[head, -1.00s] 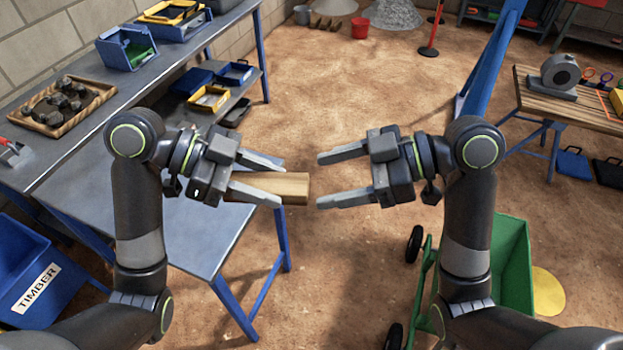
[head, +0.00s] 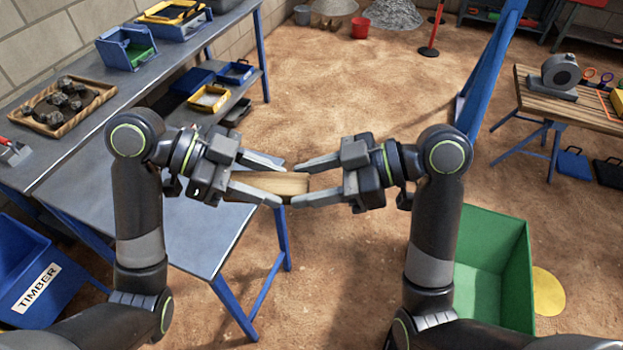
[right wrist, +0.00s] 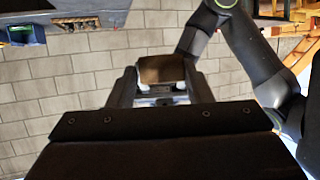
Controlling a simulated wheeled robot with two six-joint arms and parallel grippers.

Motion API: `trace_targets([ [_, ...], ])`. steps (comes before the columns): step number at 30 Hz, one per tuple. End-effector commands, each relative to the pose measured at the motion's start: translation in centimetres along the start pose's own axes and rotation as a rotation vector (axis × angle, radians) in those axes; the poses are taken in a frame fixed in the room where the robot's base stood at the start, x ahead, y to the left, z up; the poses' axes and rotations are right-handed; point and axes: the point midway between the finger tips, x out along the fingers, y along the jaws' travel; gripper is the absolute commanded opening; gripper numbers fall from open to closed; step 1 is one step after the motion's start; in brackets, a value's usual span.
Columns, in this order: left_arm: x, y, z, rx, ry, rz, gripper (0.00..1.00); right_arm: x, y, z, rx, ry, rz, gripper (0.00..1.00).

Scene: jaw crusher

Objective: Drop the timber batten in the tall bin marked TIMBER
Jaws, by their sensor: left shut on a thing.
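The timber batten (head: 270,185) is a short light-brown block held level between my two grippers. My left gripper (head: 283,180) is shut on it from the left. My right gripper (head: 300,182) has its fingers apart, on both sides of the batten's right end; whether they touch it I cannot tell. In the right wrist view the batten's end (right wrist: 161,70) shows between the fingers. The blue bin (head: 22,262) with a white TIMBER label (head: 38,288) stands at the lower left; its lower part is out of frame.
A grey steel bench (head: 80,140) with a tray of dark rocks (head: 62,104) runs along the left. A green cart (head: 497,270) stands at the lower right. A wooden-topped table (head: 540,98) is at the right. The sandy floor ahead is mostly clear.

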Motion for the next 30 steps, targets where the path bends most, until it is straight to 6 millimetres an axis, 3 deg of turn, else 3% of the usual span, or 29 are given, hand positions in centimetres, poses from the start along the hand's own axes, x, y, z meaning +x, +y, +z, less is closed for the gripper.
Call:
trace_targets([
  [1, 0.0, 0.0, 0.0, 0.0, 0.0, 0.0, 0.17, 0.0, 0.0, 0.0, 0.0, 0.0, 0.0, 0.39],
  [6, 0.0, 0.1, 0.0, 0.001, 0.0, 0.002, 0.17, 0.0, 0.0, 0.0, 0.0, 0.0, 0.002, 0.17],
  [7, 0.0, 0.1, 0.0, 0.002, 0.0, 0.002, 0.45, 0.0, 0.0, 0.0, 0.0, 0.0, 0.002, 0.17],
  [12, 0.0, 0.0, 0.0, 0.001, 0.0, 0.001, 0.66, 0.0, 0.0, 0.0, 0.0, 0.0, 0.001, 0.17],
  [23, -0.3, 0.0, 0.0, 0.0, -0.001, 0.0, 0.66, 0.0, 0.0, 0.0, -0.001, 0.0, 0.0, 0.17],
  [30, -2.6, -0.1, 0.1, 0.002, -0.007, -0.003, 0.66, 0.0, 0.0, 0.0, -0.001, 0.001, 0.0, 0.17],
])
